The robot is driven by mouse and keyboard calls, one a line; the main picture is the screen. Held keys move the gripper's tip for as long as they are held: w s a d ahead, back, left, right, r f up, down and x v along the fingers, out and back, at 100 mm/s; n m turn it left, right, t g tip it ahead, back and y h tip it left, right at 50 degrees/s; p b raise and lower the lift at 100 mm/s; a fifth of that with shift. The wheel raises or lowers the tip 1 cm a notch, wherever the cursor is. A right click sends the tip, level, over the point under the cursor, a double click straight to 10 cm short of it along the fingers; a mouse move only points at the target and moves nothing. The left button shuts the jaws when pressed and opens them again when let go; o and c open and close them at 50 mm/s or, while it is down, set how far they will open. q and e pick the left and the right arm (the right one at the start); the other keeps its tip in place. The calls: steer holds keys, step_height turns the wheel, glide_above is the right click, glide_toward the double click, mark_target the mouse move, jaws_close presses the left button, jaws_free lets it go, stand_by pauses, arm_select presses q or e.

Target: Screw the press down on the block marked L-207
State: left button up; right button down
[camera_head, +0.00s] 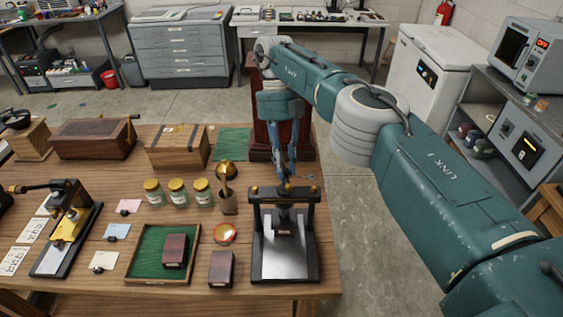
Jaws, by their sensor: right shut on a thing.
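The press (312,212) stands at the table's front right. It has a dark two-post frame with a crossbar, brass knobs and a pale metal bed. A dark piece with a small pale label sits under the crossbar; its label is too small to read. My right gripper (287,183) reaches down from behind and is shut on the top of the press screw, above the crossbar. A dark red block (175,251) lies in a green-lined tray (138,277), and another dark red block (221,269) stands on the table beside the tray. My left gripper is out of view.
Several brass-lidded jars (178,193), a mortar with pestle (228,200) and a round red-rimmed dish (224,234) stand left of the press. A black and brass lever device (68,228) and wooden boxes (178,148) stand farther left.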

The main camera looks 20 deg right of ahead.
steer(key=m, duration=0.1)
steer(key=m+y+p, duration=0.1)
steer(key=m, duration=0.1)
steer(key=m+y+p, duration=0.1)
steer(key=m, duration=0.1)
steer(key=shift+s+d+r+t, duration=0.1)
steer(key=shift+d+t, duration=0.2)
steer(key=shift+d, duration=0.05)
steer(key=shift+s+m+t+y+p, duration=0.15)
steer(key=shift+m+t+y+p, duration=0.2)
steer(key=shift+m+p, duration=0.9)
steer(key=shift+f+m+b, duration=0.2)
steer(key=shift+m+b, duration=0.1)
steer(key=shift+m, duration=0.15)
steer(key=c, duration=1.6)
jaws_free()
steer(key=shift+s, duration=0.1)
steer(key=shift+r, duration=0.15)
steer(key=v, duration=1.1)
steer(key=shift+d+r, duration=0.15)
steer(key=shift+r, duration=0.2)
